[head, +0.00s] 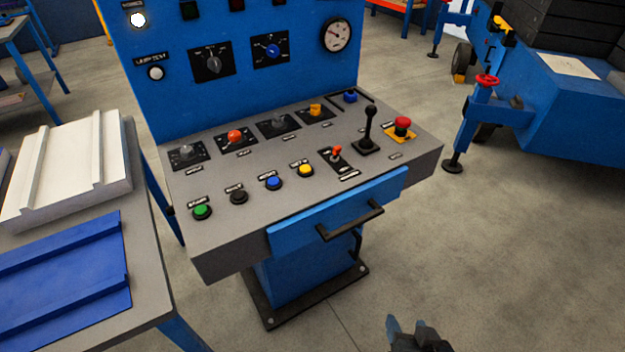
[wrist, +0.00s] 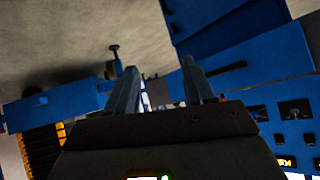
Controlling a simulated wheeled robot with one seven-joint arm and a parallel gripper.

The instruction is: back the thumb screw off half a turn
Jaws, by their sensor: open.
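The grey-topped control console (head: 225,245) stands in the middle of the head view. Its back row holds a grey knob (head: 187,151), an orange-red knob (head: 235,136), another grey knob (head: 278,122), a yellow knob (head: 315,109) and a small blue fitting (head: 350,97). I cannot tell which of these, if any, is the thumb screw; the labels are too small to read. My gripper (head: 408,325) is low at the bottom edge, in front and right of the console, apart from it. In the wrist view my gripper (wrist: 158,82) has its two fingers spread with nothing between them.
A drawer handle (head: 350,222) juts from the console front. A lever (head: 368,130) and a red mushroom button (head: 403,125) rise at its right end. A table with blue (head: 65,280) and white (head: 70,170) panels stands left.

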